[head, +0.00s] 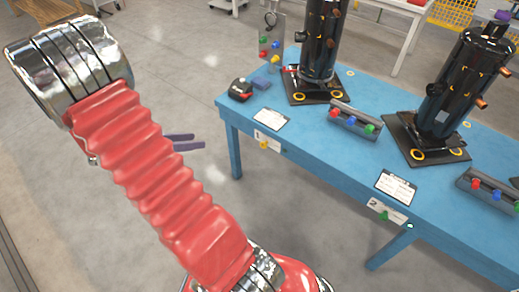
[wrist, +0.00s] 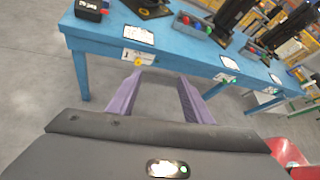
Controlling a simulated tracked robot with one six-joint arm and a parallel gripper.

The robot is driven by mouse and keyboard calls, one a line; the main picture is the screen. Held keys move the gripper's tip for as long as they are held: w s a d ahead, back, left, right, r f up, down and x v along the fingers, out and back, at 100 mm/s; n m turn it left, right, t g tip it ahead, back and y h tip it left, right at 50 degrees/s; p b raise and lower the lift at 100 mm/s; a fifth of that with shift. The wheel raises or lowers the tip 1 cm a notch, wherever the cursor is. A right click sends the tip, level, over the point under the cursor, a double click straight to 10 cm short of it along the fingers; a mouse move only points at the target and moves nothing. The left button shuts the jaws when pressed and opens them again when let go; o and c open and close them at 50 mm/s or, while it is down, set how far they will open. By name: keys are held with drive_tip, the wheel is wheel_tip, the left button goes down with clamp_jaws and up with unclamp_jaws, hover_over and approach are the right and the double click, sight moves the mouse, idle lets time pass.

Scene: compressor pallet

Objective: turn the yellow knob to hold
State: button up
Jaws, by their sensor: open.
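A yellow knob (head: 263,145) sits on a white label plate marked 1 (head: 268,140) on the front edge of the blue table. The yellow knob also shows in the wrist view (wrist: 138,62), just beyond the left fingertip. Which way the knob points is too small to tell. My gripper (head: 197,141) has two purple fingers and is open and empty. In the head view it is left of the table, apart from the knob. In the wrist view the gripper (wrist: 160,76) faces the table edge, with the knob left of its middle.
The blue table (head: 330,165) bears black compressors (head: 322,40), a panel of coloured knobs (head: 355,119) and a black and red device (head: 240,89). A second plate with a green knob (head: 384,216) is farther right. Floor before the table is clear.

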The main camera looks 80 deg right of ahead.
drive_tip(key=a+r+m+t+y, duration=0.3)
drive_tip(key=a+r, duration=0.3)
drive_tip(key=a, duration=0.6)
drive_tip(key=a+r+m+t+y, duration=0.3)
drive_tip(key=a+r+m+t, duration=0.2)
drive_tip(key=a, duration=0.7)
drive_tip(key=a+r+m+t+y, duration=0.3)
drive_tip(key=a+r+m+t, duration=0.2)
drive_tip(key=a, duration=0.7)
wheel_tip(320, 180, up, 2)
drive_tip(key=shift+s+a+t+y, duration=0.25)
drive_tip(key=shift+s+t+y, duration=0.05)
drive_tip(key=shift+s+t, duration=0.1)
